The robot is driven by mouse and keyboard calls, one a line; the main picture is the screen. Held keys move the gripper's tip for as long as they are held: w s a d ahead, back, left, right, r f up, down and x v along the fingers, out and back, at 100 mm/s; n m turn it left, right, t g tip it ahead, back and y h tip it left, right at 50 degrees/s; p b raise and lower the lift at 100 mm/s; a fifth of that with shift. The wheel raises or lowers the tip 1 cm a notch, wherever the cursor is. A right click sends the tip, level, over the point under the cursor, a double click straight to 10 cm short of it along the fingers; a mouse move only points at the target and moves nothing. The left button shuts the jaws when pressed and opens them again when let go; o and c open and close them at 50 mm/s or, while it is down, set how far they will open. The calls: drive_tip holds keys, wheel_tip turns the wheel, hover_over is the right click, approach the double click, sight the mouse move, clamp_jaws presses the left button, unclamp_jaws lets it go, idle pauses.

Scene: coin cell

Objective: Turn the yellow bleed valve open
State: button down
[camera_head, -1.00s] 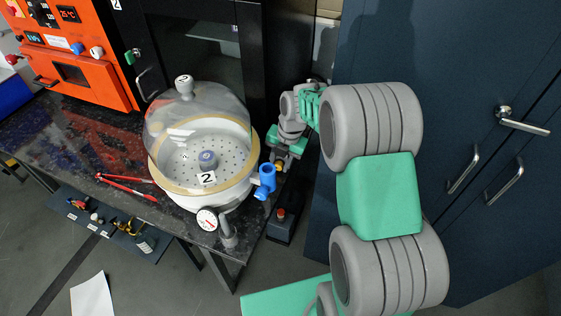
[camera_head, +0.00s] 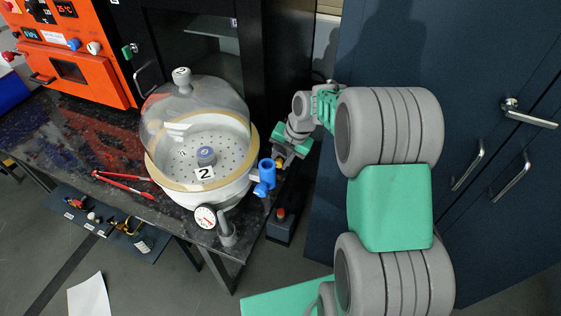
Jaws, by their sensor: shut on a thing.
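The yellow bleed valve (camera_head: 281,162) shows only as a small patch at the right side of the vacuum desiccator (camera_head: 165,180), just above a blue valve (camera_head: 266,175). My gripper (camera_head: 283,160) is at the yellow valve and shut on it. The fingers and most of the valve are hidden by the gripper body, so the valve's exact angle cannot be told. The desiccator has a clear dome, a white perforated plate and a label "2". A round gauge (camera_head: 204,217) sits at its front.
Red tongs (camera_head: 125,183) lie on the dark speckled bench (camera_head: 60,160) left of the desiccator. An orange oven (camera_head: 65,50) and a black cabinet (camera_head: 190,30) stand behind. A dark box with a red button (camera_head: 281,222) is below the gripper. Blue cabinets (camera_head: 480,80) stand right.

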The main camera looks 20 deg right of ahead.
drive_tip(key=c, duration=1.1)
unclamp_jaws()
drive_tip(key=shift+r, duration=0.1)
